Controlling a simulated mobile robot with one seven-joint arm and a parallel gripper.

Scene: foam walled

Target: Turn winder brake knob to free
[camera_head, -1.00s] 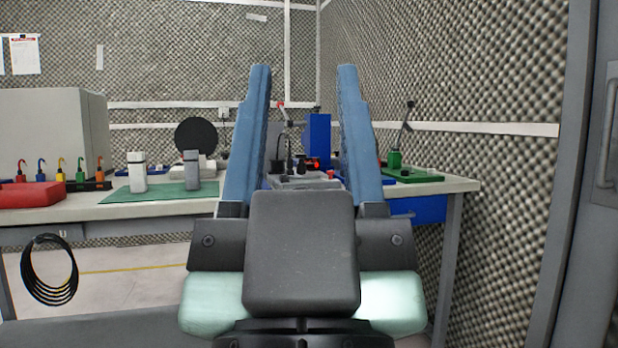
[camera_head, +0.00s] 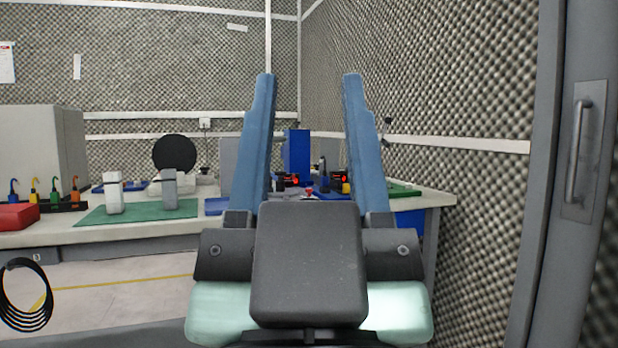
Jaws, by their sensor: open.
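My gripper (camera_head: 308,76) is open and empty. Its two long blue fingers reach up in the head view, with a wide gap between them. Small devices on the bench show in and beside this gap: two black units with red parts (camera_head: 292,180) (camera_head: 341,179) and a small red knob-like piece (camera_head: 309,190). I cannot tell which of these, if any, is the winder brake knob. A black disc (camera_head: 175,153) stands on a pale base left of the fingers and may be part of a winder. The fingers hide part of the bench.
The grey bench (camera_head: 140,235) spans the left and middle. On it are a green mat (camera_head: 95,217) with two pale blocks, several coloured hooks, a red box (camera_head: 18,216) and a tall blue box (camera_head: 297,151). Foam walls stand behind and right. A grey door (camera_head: 575,170) is far right.

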